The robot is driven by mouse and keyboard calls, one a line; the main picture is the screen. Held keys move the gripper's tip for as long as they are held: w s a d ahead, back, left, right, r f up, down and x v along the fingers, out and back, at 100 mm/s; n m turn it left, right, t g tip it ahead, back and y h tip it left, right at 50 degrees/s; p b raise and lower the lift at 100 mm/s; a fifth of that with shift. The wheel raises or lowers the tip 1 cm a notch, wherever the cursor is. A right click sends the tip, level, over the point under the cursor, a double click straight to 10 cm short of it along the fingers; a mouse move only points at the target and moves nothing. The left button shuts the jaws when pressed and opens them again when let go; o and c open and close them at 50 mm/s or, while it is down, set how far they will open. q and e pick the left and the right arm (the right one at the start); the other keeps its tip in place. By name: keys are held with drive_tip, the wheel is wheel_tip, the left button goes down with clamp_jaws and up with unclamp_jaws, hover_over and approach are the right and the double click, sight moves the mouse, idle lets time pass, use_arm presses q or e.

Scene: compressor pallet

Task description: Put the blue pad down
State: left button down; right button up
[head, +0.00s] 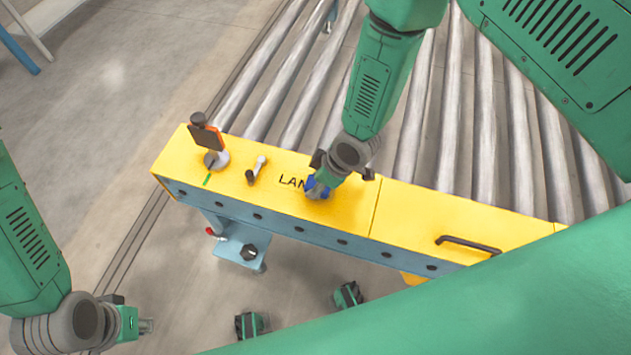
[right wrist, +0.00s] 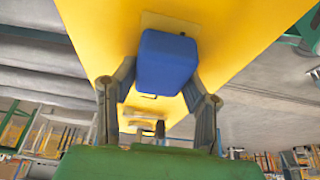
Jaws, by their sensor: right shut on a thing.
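The blue pad (right wrist: 167,62) is between the two fingers of my right gripper (right wrist: 163,92), which is shut on it. In the head view the right gripper (head: 320,188) points down at the yellow top panel (head: 410,210), over the black lettering, and mostly hides the blue pad (head: 311,183). The pad is close to the yellow surface; I cannot tell whether it touches. A paler yellow rectangle shows on the panel just beyond the pad in the right wrist view. My left gripper (head: 145,326) hangs at the lower left, away from the panel; its fingers are too small to read.
An orange and black device (head: 206,136) on a grey round base and a small lever (head: 256,169) stand on the panel's left end. A black handle (head: 469,243) is at the right. Metal rollers (head: 285,85) lie behind. A light blue bracket (head: 238,243) juts out in front.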

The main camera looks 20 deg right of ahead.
drive_tip(key=shift+d, duration=0.1)
drive_tip(key=o, duration=1)
drive_tip(key=shift+d, duration=0.1)
drive_tip(key=shift+c, duration=0.2)
use_arm(q)
drive_tip(key=shift+d+r, duration=0.1)
drive_tip(key=shift+d, duration=0.2)
use_arm(e)
drive_tip(key=shift+o, duration=0.3)
drive_tip(key=shift+d, duration=0.15)
